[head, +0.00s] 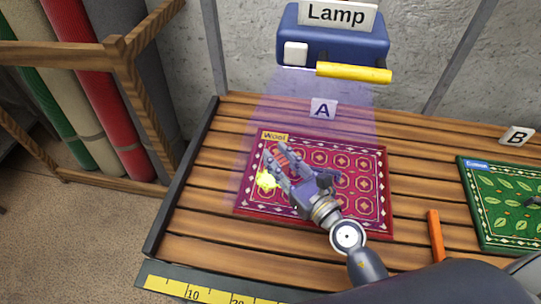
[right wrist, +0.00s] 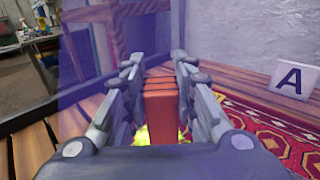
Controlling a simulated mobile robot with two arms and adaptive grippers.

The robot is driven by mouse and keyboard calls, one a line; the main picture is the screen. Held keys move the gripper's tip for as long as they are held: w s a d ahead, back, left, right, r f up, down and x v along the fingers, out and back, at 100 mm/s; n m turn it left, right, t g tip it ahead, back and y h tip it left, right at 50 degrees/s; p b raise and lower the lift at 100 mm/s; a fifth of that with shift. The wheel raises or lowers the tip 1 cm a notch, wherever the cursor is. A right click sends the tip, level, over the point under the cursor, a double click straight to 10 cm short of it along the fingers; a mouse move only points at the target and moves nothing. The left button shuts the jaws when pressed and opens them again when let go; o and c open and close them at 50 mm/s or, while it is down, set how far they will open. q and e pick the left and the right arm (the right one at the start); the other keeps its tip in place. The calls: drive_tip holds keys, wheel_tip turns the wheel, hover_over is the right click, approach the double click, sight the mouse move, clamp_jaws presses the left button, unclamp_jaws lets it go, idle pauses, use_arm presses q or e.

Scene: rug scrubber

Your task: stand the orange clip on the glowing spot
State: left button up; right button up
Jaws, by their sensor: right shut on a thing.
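My right gripper (head: 275,161) is over the left part of the red patterned rug (head: 345,178). Its fingers are closed on the sides of the orange clip (head: 282,156). In the right wrist view, the clip (right wrist: 161,108) stands between the fingers (right wrist: 157,75), its ridged end facing away from the palm. The glowing spot (head: 266,181) is a yellow patch at the rug's left side, just beside the gripper in the head view. In the right wrist view the yellow glow (right wrist: 142,134) shows partly behind the clip. Whether the clip touches the rug cannot be told. My left gripper is not in view.
A blue lamp (head: 335,42) with a yellow bar (head: 353,73) casts violet light over the red rug. An orange bar (head: 435,236) lies on the slatted table right of it. A green rug (head: 497,215) lies farther right. Rolled rugs (head: 95,90) stand left.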

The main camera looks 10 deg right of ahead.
drive_tip(key=f, duration=0.1)
drive_tip(key=w+a+f+b, duration=0.1)
drive_tip(key=w+f+b, duration=0.1)
drive_tip(key=shift+w+a+f, duration=0.15)
drive_tip(key=shift+a+f, duration=0.2)
drive_tip(key=shift+f, duration=0.2)
drive_tip(key=shift+d, duration=0.1)
drive_tip(key=o, duration=0.9)
